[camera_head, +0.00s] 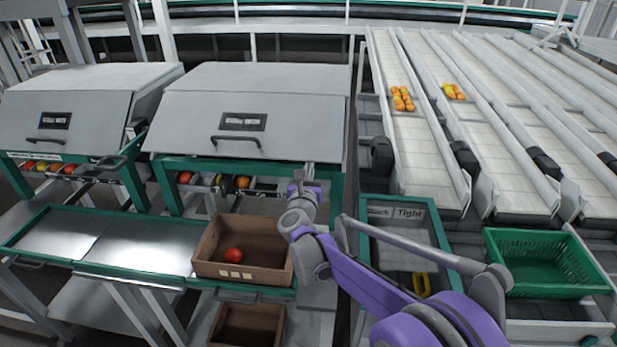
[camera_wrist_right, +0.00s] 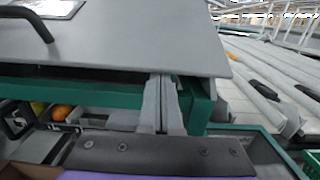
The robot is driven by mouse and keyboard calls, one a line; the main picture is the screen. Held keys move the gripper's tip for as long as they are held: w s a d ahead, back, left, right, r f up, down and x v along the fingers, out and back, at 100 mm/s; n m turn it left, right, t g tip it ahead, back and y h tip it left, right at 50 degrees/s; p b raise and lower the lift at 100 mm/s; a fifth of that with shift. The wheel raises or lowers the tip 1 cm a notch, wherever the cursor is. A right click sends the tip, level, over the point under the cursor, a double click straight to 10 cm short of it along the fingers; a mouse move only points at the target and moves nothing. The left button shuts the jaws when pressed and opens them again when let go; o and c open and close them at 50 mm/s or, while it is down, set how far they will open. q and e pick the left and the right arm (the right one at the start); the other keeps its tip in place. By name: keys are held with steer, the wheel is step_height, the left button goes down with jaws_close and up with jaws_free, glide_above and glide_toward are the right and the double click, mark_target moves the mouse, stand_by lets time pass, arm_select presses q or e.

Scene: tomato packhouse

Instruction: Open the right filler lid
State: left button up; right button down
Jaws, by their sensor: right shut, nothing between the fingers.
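The right filler lid (camera_head: 190,115) is a grey sloped panel, down over its machine, with a dark label and a black handle (camera_head: 235,141) near its lower edge. The handle's end also shows at the upper left of the right wrist view (camera_wrist_right: 38,24). My right gripper (camera_head: 304,170) is shut and empty at the lid's lower right corner, right of the handle and apart from it. In the right wrist view its fingers (camera_wrist_right: 161,100) point up at the lid's lower edge; I cannot tell whether they touch. My left gripper is not in view.
A cardboard box (camera_head: 212,266) with a red tomato stands below the lid, left of my right arm. The left filler lid (camera_head: 60,105) is beside it. A green crate (camera_head: 545,262) and conveyor lanes (camera_head: 410,140) are at the right. A green-framed bin (camera_head: 447,235) lies behind my arm.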

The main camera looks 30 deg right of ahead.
steer(key=shift+s+a+r, duration=0.15)
steer(key=shift+s+r, duration=0.05)
steer(key=shift+r, duration=0.2)
steer(key=shift+s+a+r, duration=0.1)
steer(key=shift+s+r, duration=0.05)
steer(key=shift+r, duration=0.25)
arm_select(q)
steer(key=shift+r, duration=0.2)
arm_select(e)
steer(key=shift+r, duration=0.15)
